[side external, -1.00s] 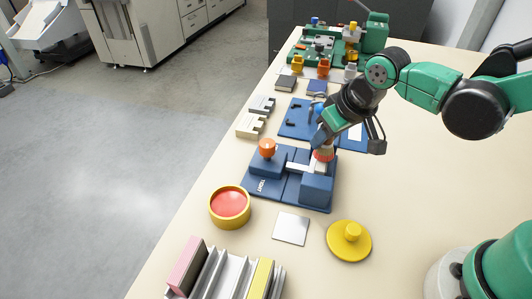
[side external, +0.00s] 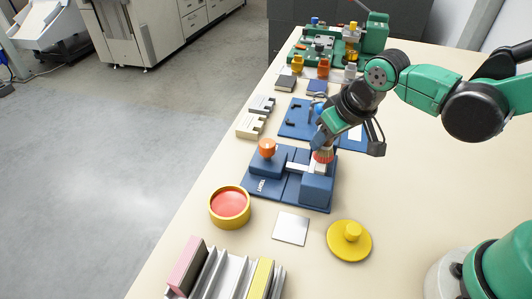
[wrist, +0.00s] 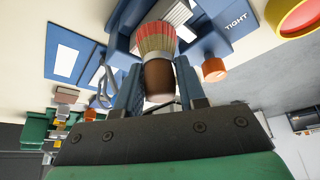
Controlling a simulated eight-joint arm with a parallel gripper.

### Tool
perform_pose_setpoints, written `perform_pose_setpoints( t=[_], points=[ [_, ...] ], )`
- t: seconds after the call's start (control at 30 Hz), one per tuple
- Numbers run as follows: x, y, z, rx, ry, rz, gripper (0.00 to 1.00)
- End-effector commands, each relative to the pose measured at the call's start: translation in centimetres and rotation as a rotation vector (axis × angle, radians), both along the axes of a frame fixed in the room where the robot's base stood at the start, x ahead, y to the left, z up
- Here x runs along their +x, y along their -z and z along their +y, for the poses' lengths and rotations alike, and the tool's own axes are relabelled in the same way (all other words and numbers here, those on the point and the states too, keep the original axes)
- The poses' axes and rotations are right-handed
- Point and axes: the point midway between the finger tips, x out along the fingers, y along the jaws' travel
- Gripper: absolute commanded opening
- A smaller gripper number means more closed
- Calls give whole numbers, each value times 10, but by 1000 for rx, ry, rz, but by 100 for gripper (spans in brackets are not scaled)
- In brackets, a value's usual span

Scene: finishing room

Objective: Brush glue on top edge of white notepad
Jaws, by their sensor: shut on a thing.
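My gripper (side external: 324,141) is shut on a brush and holds it bristles-down over the blue clamp fixture (side external: 258,189). In the wrist view my gripper (wrist: 157,88) grips the brush's brown handle, and the brush (wrist: 156,42) has a white ferrule and red and tan bristles. The white notepad (side external: 298,167) sits between the fixture's blue blocks; it also shows in the wrist view (wrist: 174,13), partly hidden by the bristles. The bristles (side external: 322,157) are at the notepad's right end in the side view. I cannot tell whether they touch it. A round yellow pot (side external: 229,207) holds red glue.
An orange knob (side external: 267,147) stands on the fixture. A rack (side external: 222,275) with pads stands at the front edge. Blue boards (side external: 297,119) and small blocks lie behind. The table's right side is clear.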

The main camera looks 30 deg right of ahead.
Motion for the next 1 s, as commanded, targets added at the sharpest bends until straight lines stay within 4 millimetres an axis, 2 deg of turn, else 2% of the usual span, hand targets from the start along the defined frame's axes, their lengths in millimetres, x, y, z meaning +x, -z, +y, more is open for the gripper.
perform_pose_setpoints(
  t=[0.43,0.57,1.0],
  points=[
    [29,0,-30,1,4,0,0],
    [27,-19,-29,0,-1,0,0],
    [27,-58,-29,0,0,0,0]
  ],
)
